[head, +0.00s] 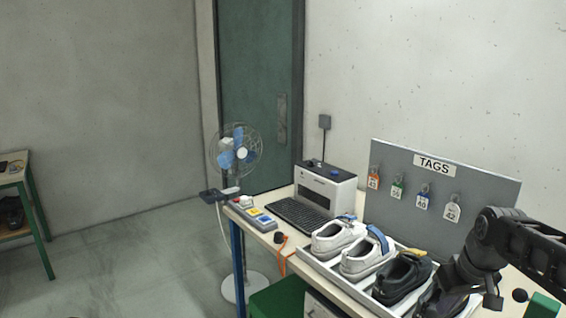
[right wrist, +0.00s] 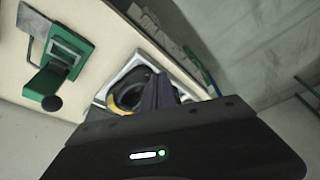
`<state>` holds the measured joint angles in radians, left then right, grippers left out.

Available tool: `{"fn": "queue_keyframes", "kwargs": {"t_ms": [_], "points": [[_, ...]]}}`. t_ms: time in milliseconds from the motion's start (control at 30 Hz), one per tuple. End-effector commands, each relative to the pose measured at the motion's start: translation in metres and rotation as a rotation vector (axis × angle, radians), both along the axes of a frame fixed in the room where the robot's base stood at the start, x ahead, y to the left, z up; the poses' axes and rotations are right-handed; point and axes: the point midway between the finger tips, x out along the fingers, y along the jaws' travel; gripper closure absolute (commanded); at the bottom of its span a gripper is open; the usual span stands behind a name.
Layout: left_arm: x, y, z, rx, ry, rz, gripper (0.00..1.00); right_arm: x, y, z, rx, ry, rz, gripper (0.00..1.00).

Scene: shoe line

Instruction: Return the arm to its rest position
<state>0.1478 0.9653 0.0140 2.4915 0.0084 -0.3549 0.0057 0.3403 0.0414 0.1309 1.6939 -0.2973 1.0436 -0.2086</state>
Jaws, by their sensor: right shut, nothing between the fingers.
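My right arm comes in from the right in the head view, above the right end of the table. Its gripper (head: 492,301) points down near the lower right, beside the black shoe (head: 403,277). In the right wrist view the dark fingers (right wrist: 160,92) are together with nothing between them. Behind them a dark shoe with a yellow inner edge (right wrist: 128,96) sits in the white tray (right wrist: 142,60). My left gripper is not in view.
The tray also holds white shoes (head: 333,238). A TAGS board (head: 405,205), a printer (head: 325,188) and a keyboard (head: 296,215) stand behind and left. A green press with a black knob (right wrist: 68,62) stands beside the tray. A fan (head: 239,153) stands left of the table.

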Motion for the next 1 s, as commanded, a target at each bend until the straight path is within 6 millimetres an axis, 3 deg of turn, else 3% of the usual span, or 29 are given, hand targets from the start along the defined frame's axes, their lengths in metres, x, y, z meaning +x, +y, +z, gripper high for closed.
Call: {"fn": "queue_keyframes", "kwargs": {"t_ms": [167, 333, 467, 567, 600, 667, 767, 900, 1000], "points": [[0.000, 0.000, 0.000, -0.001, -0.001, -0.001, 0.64, 0.021, 0.006, -0.006, 0.018, -0.095, -0.028, 1.00], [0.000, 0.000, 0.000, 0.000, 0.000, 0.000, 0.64, 0.045, 0.023, -0.035, 0.067, -0.180, -0.057, 1.00], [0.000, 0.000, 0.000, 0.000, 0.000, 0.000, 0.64, 0.060, 0.050, -0.081, 0.130, -0.223, -0.082, 1.00], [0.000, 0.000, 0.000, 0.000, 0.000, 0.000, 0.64, 0.064, 0.080, -0.129, 0.190, -0.235, -0.107, 1.00], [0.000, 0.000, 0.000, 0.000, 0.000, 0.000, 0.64, 0.061, 0.096, -0.153, 0.218, -0.231, -0.119, 1.00], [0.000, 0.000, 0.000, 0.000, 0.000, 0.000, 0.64, 0.051, 0.122, -0.193, 0.261, -0.217, -0.140, 1.00], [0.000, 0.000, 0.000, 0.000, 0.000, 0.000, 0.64, 0.019, 0.165, -0.257, 0.320, -0.171, -0.178, 1.00], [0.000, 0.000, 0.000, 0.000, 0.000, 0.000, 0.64, -0.051, 0.218, -0.333, 0.368, -0.066, -0.218, 1.00], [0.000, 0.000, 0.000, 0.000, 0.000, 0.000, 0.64, -0.112, 0.247, -0.372, 0.379, 0.035, -0.225, 1.00]]}}
